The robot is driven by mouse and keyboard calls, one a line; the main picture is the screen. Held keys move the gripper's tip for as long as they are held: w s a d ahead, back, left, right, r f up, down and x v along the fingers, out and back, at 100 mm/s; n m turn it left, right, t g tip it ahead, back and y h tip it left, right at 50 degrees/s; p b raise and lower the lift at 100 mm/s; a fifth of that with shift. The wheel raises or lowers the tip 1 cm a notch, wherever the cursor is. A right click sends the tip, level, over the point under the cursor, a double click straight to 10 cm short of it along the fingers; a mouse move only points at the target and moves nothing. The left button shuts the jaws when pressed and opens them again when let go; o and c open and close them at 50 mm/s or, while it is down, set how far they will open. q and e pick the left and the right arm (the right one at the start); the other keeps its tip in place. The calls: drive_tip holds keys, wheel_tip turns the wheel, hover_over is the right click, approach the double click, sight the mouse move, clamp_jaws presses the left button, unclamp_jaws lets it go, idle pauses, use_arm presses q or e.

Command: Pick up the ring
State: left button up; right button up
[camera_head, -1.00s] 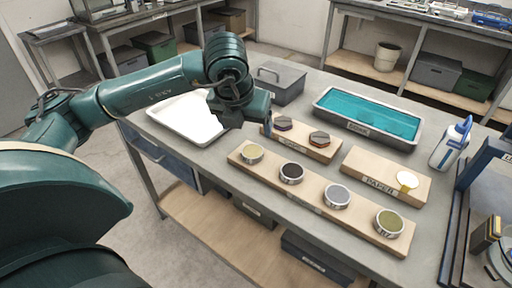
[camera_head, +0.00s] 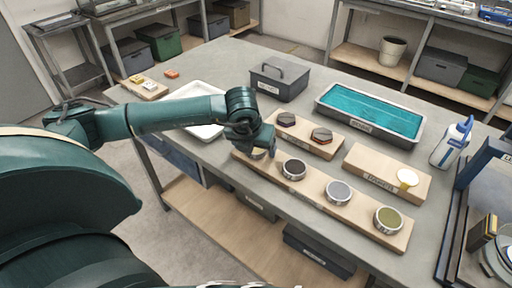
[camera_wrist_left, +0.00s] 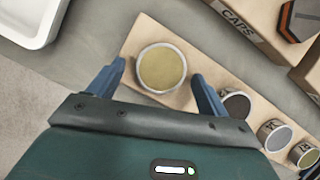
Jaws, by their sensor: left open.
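A wooden board (camera_head: 316,202) on the grey table holds a row of several round, metal-rimmed rings with coloured faces. The leftmost, yellowish ring (camera_wrist_left: 161,68) sits at the board's end; my gripper mostly hides it in the head view. My left gripper (camera_head: 260,152) is open above that end. In the left wrist view its blue fingers (camera_wrist_left: 158,73) stand on either side of the yellowish ring, apart from it; the height gap is hard to tell. A dark ring (camera_head: 294,169), a grey ring (camera_head: 338,193) and an olive ring (camera_head: 388,220) follow to the right. My right gripper is not in view.
Behind are a caps board (camera_head: 308,135) with two dark hexagonal caps, a paper board (camera_head: 384,176), a lidded grey box (camera_head: 279,82) and a teal-filled tray (camera_head: 367,114). A white tray (camera_head: 200,131) lies left under my arm. A spray bottle (camera_head: 452,143) stands right.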

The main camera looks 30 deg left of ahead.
use_arm(q)
drive_tip(key=shift+c, duration=0.2)
drive_tip(key=c, duration=1.1)
